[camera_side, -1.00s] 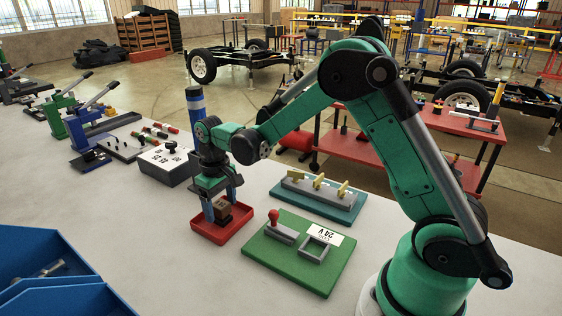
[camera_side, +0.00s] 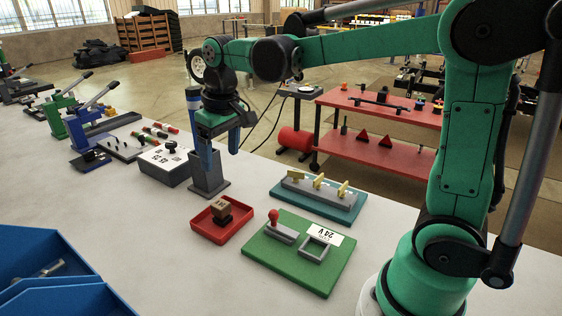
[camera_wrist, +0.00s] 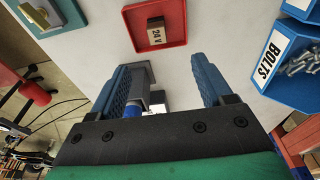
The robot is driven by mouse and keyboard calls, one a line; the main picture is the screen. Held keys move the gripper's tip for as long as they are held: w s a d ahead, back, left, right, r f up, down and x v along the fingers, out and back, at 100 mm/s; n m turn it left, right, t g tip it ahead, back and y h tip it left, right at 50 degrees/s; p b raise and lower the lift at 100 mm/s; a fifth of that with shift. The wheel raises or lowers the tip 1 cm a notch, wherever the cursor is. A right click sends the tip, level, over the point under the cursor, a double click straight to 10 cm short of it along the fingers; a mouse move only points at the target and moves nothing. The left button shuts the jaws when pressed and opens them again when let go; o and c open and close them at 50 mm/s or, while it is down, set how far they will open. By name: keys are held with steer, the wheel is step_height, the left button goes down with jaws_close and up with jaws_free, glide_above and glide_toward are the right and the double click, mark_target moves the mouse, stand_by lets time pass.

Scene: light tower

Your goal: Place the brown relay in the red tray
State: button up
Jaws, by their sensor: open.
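The brown relay (camera_side: 220,207) sits inside the red tray (camera_side: 208,233), on a dark base. My gripper (camera_side: 219,164) is raised above and behind the tray, apart from the relay. In the wrist view my gripper (camera_wrist: 168,80) has its blue fingers spread wide with no object gripped between them.
A grey stand (camera_side: 208,176) with a blue-topped post rises behind the tray, close to my fingers. A green board (camera_side: 290,275) with a red-knobbed lever and a teal board (camera_side: 315,203) lie to the right. Blue bins (camera_side: 50,262) stand front left.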

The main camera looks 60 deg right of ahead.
steer(key=s+a+f+t, duration=0.1)
steer(key=s+f+t, duration=0.1)
steer(key=s+t, duration=0.3)
steer(key=shift+s+a+f, duration=0.35)
steer(key=shift+s, duration=1.85)
